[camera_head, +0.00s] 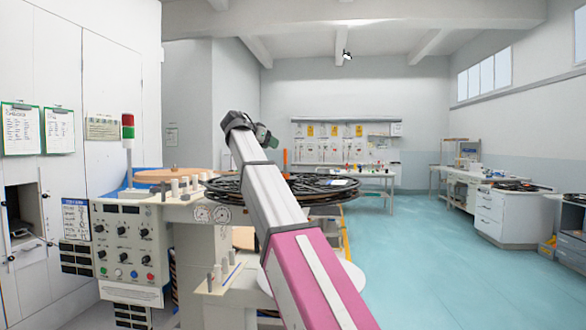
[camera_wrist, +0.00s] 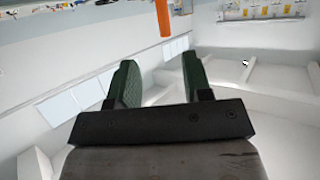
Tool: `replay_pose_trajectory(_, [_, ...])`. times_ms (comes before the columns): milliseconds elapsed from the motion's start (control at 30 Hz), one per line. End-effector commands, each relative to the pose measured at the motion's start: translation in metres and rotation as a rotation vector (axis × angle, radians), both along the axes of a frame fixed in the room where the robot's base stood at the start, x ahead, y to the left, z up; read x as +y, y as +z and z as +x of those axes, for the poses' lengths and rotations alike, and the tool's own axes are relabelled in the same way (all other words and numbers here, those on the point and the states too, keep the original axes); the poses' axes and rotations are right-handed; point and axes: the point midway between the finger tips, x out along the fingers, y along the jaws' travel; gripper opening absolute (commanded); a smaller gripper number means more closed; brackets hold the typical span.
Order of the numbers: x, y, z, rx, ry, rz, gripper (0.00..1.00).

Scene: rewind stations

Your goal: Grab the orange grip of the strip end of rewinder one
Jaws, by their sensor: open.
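An orange upright piece, seemingly the orange grip (camera_head: 285,161), shows just right of my arm and above the black spoked reel (camera_head: 325,189) in the head view. In the wrist view, the orange grip (camera_wrist: 163,17) stands at the top edge, partly cut off, beyond my fingers and roughly in line with the gap between them. My gripper (camera_wrist: 160,80) has two green fingers, spread apart with nothing between them. In the head view, my gripper (camera_head: 265,136) is at the far end of my raised arm, up and left of the grip. My arm hides part of the reel.
A control panel (camera_head: 126,245) with knobs and a red-green signal light (camera_head: 128,132) stand at the left. A workbench (camera_head: 350,176) lies behind the reel. White cabinets (camera_head: 515,215) stand at the right. The teal floor (camera_head: 430,270) between is clear.

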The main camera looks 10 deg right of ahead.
Motion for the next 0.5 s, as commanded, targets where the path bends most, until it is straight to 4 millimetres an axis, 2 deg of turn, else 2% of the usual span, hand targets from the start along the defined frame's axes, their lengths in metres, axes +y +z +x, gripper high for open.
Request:
replay_pose_trajectory(300, [-0.031,-0.017,0.023,0.002,-0.001,0.000,0.45])
replay_pose_trajectory(500, [-0.041,-0.023,0.031,0.000,0.000,0.000,0.45])
